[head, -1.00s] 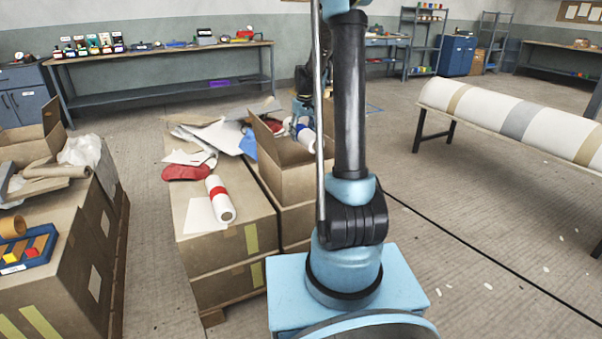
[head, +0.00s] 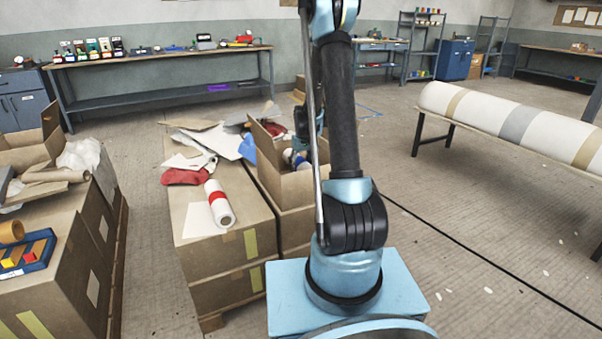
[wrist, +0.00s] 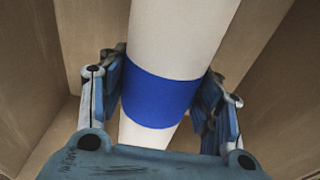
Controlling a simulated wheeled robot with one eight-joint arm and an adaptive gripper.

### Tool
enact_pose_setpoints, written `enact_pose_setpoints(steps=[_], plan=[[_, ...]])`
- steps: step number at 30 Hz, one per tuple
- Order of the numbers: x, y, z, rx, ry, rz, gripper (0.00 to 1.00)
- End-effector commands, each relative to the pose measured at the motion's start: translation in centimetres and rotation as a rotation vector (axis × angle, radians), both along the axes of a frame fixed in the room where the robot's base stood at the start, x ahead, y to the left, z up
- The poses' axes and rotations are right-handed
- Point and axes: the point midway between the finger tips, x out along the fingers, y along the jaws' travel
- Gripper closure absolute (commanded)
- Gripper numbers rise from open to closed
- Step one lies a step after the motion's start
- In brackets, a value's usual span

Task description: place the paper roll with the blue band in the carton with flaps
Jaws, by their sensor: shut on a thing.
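The paper roll with the blue band (wrist: 161,98) is between the fingers of my gripper (wrist: 165,95) in the wrist view. The fingers are shut on it at the band, and cardboard walls show around it. In the head view the roll's pale end (head: 296,160) shows at the opening of the carton with flaps (head: 288,189). The carton stands on the boxes with one flap raised at its left. My arm hides part of the carton and most of the gripper. I cannot tell whether the roll touches the carton's bottom.
A white roll with a red band (head: 218,202) lies on the box to the left of the carton. A red cloth (head: 184,177) and loose sheets lie behind it. A blue tray (head: 27,254) sits at far left. A long striped roll (head: 515,120) rests on a bench at right.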

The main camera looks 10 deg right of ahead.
Motion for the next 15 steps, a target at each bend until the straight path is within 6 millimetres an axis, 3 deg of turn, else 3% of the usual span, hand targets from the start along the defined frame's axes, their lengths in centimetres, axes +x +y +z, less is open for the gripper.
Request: enact_pose_setpoints(steps=[6, 15], plan=[[0.0, 0.0, -2.3, 0.000, 0.000, 0.000, 0.81], [0.0, 0.0, -2.5, 0.000, 0.000, 0.000, 0.81]])
